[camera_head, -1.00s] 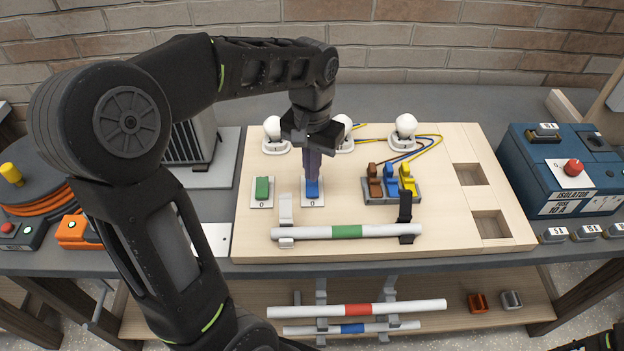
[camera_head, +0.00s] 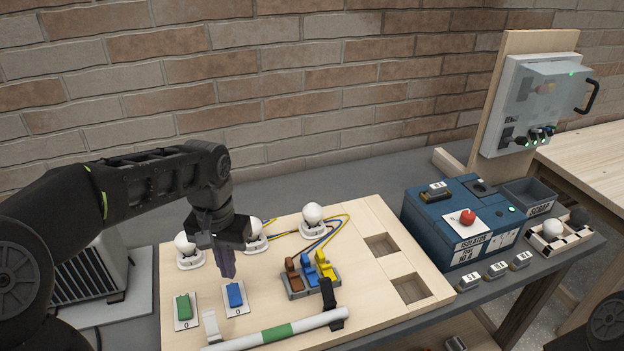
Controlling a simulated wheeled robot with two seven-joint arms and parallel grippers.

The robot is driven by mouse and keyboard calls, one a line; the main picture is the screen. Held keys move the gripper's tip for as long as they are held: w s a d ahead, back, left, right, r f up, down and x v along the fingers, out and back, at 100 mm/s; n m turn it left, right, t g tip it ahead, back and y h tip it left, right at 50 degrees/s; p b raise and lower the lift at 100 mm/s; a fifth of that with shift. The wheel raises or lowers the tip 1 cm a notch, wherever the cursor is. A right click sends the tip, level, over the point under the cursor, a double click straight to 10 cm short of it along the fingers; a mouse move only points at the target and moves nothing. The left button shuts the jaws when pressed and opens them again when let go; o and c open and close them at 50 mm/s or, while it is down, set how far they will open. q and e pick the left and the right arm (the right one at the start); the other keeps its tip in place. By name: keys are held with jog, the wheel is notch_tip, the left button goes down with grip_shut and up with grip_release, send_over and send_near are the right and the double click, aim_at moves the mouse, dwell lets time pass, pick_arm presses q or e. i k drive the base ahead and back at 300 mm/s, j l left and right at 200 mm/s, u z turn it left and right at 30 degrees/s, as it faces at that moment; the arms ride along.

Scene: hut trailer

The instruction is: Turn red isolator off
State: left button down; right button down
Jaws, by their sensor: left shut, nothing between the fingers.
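The red isolator knob (camera_head: 467,217) sits on a white plate on top of the blue box (camera_head: 430,232) labelled ISOLATOR, right of the wooden board. A small green light shows on the box near the knob. My left gripper (camera_head: 228,270) is shut and empty, pointing down just above the blue rocker switch (camera_head: 235,296) on the board, well left of the knob. I cannot tell whether its tips touch the switch. My right gripper is out of view; only a dark piece of my right arm shows at the lower right corner.
The board (camera_head: 375,315) carries a green switch (camera_head: 184,307), white bulbs, coloured connectors (camera_head: 309,270) and a green-banded tube (camera_head: 277,331). Several small labelled blocks (camera_head: 496,271) lie before the blue box. A grey bin (camera_head: 527,197) and bulb tray (camera_head: 552,235) stand right of it.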

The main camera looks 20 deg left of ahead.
aim_at(467, 217)
jog(key=k, duration=1)
